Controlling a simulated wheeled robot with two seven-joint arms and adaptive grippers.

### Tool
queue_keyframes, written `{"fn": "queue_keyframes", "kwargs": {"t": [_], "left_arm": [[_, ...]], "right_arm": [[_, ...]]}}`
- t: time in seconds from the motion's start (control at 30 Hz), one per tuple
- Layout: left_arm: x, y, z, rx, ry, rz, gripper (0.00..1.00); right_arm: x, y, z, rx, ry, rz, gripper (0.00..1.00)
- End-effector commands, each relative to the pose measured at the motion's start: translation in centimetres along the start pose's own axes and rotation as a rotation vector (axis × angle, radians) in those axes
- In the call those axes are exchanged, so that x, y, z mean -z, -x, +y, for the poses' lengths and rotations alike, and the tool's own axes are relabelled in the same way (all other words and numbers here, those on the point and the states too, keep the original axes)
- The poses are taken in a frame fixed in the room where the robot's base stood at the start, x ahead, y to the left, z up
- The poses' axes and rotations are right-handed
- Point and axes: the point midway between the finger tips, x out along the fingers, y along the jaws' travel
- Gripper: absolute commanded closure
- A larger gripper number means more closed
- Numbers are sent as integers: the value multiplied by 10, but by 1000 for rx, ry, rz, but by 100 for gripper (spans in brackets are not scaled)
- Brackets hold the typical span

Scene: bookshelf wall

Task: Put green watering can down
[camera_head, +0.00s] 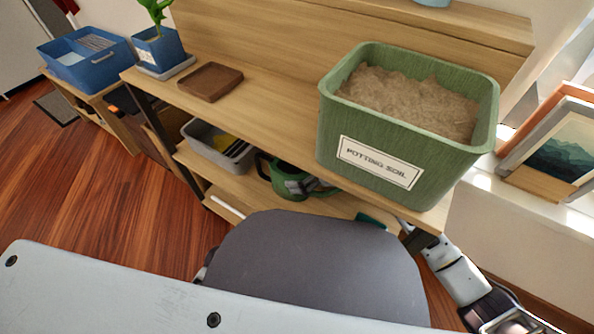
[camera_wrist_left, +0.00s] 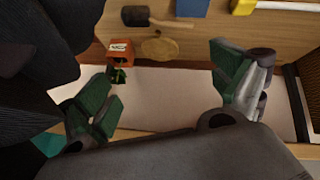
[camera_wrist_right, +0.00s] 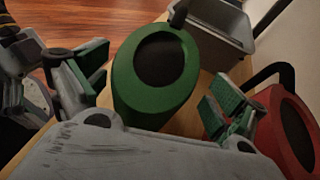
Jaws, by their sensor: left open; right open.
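The green watering can (camera_wrist_right: 150,75) stands on the wooden lower shelf in the right wrist view, its dark round opening facing the camera. In the head view the can (camera_head: 264,166) shows partly, below the upper shelf board. My right gripper (camera_wrist_right: 162,95) is open, with one finger on each side of the can; I cannot tell whether either finger touches it.
A red watering can (camera_wrist_right: 290,125) stands close to the right finger. A grey bin (camera_head: 218,147) is farther left on the lower shelf. The potting soil tub (camera_head: 375,175) stands above on the upper board. An orange pot (camera_wrist_left: 120,52) and a mallet (camera_wrist_left: 137,16) show in the left wrist view.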

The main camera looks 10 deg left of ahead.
Motion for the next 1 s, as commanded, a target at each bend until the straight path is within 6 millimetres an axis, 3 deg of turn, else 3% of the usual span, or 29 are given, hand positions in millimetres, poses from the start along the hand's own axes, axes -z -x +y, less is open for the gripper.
{"fn": "queue_keyframes", "kwargs": {"t": [0.23, 1.0], "left_arm": [[4, 8, 2, 9, 5, -7, 6], [26, 38, 4, 38, -32, -65, 6]], "right_arm": [[-12, 5, 0, 1, 0, -1, 4], [-10, 94, 0, 2, 1, 2, 4]]}}
